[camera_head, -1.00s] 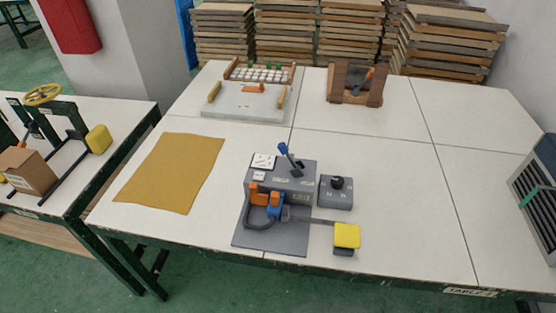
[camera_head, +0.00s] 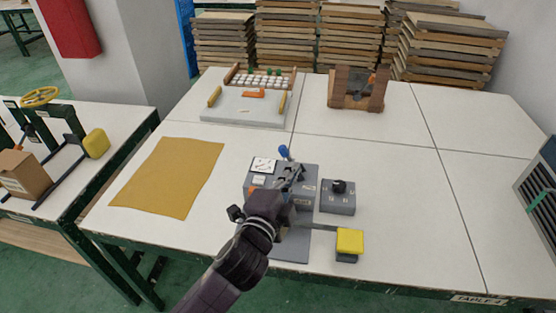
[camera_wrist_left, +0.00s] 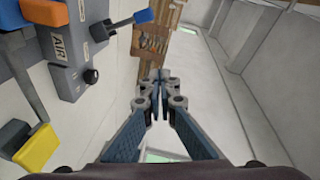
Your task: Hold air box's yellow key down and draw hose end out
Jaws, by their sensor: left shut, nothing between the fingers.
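The grey air box (camera_head: 308,188) stands at the front middle of the table. Its yellow key (camera_head: 350,242) sits on a dark block at the right end of a bar, and nothing touches it. The left wrist view shows the box with an AIR label (camera_wrist_left: 72,52) and the yellow key (camera_wrist_left: 36,149) at the left. My left gripper (camera_head: 292,172) is over the box in the head view, shut and empty; its fingertips (camera_wrist_left: 157,80) meet in the wrist view. My left arm hides the hose and hose end in the head view. My right gripper is not in view.
A blue-tipped lever (camera_head: 284,152) rises from the box's back. A knob unit (camera_head: 338,197) stands right of it. A mustard cloth (camera_head: 168,177) lies left. A grey tray (camera_head: 240,108) and a wooden stand (camera_head: 357,90) are at the back.

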